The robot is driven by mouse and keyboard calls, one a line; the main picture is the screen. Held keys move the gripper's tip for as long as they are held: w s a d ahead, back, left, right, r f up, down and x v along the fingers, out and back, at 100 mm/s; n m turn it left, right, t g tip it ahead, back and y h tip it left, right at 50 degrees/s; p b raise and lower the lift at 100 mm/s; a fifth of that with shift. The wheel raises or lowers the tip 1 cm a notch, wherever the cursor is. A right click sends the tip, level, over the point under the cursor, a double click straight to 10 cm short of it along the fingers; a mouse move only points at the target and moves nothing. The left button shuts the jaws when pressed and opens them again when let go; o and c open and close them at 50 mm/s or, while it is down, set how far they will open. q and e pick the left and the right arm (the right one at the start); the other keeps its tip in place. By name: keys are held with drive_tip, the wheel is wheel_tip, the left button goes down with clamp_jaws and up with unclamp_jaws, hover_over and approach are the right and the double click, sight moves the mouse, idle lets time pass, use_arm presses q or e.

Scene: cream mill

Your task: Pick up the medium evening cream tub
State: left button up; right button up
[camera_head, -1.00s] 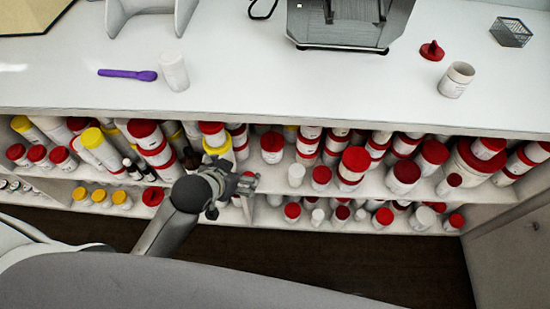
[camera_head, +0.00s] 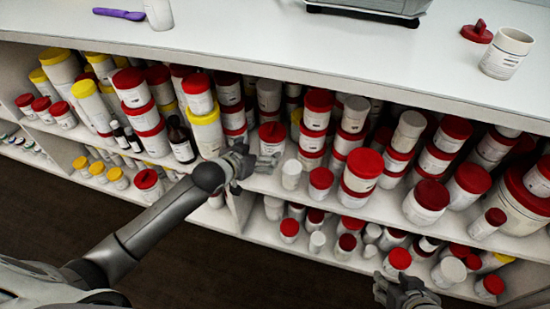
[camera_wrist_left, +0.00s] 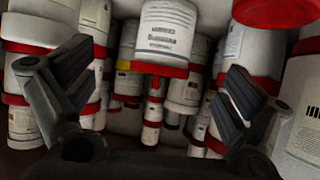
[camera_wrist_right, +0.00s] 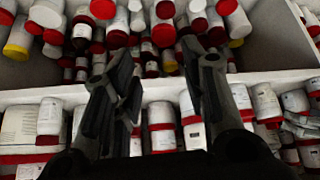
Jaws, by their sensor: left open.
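White tubs with red or yellow lids crowd the shelves under the counter. I cannot read the labels, so I cannot tell which is the medium evening cream tub. My left gripper (camera_head: 262,163) is open and empty at the upper shelf, just in front of a red-lidded tub (camera_head: 272,138). In the left wrist view, a white tub with a red band (camera_wrist_left: 168,32) stands beyond the gap between its open fingers (camera_wrist_left: 160,100). My right gripper (camera_head: 400,287) is low at the right, in front of the lower shelf. Its fingers (camera_wrist_right: 160,95) are apart with nothing between them.
The white counter (camera_head: 300,40) overhangs the shelves. On it are a white cup (camera_head: 507,53), a red lid (camera_head: 477,32) and a purple tool (camera_head: 118,13). A brown bottle (camera_head: 180,140) stands left of my left gripper. Dark floor (camera_head: 200,260) is clear in front.

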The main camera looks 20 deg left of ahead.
sight(266, 147)
use_arm(q)
drive_tip(key=shift+w+a+f+b, duration=0.2)
drive_tip(key=shift+w+f+b, duration=0.15)
drive_tip(key=shift+f, duration=0.1)
drive_tip(key=shift+w, duration=0.15)
drive_tip(key=b+x, duration=0.1)
drive_tip(key=x, duration=0.3)
drive_tip(key=shift+w+d+f+b, duration=0.1)
drive_tip(key=shift+w+f+b, duration=0.05)
drive_tip(key=shift+w+b, duration=0.2)
drive_tip(key=shift+w+f, duration=0.2)
drive_tip(key=shift+w, duration=0.15)
drive_tip(key=b+x, duration=0.2)
drive_tip(key=x, duration=0.2)
drive_tip(key=shift+w+d+r+b, duration=0.1)
drive_tip(key=shift+w+b, duration=0.2)
drive_tip(key=shift+b, duration=0.05)
drive_tip(key=shift+w, duration=0.25)
use_arm(e)
drive_tip(key=w+a+r+t+y, duration=0.2)
drive_tip(key=w+r+t, duration=0.3)
drive_tip(key=r, duration=0.4)
drive_tip(key=w+a+r+t+y, duration=0.2)
drive_tip(key=w+r+t, duration=0.3)
drive_tip(key=r+t, duration=0.3)
drive_tip(key=shift+w+a+r+n, duration=0.15)
drive_tip(key=shift+a+r+n, duration=0.3)
drive_tip(key=shift+r, duration=0.7)
use_arm(q)
drive_tip(key=c, duration=1.4)
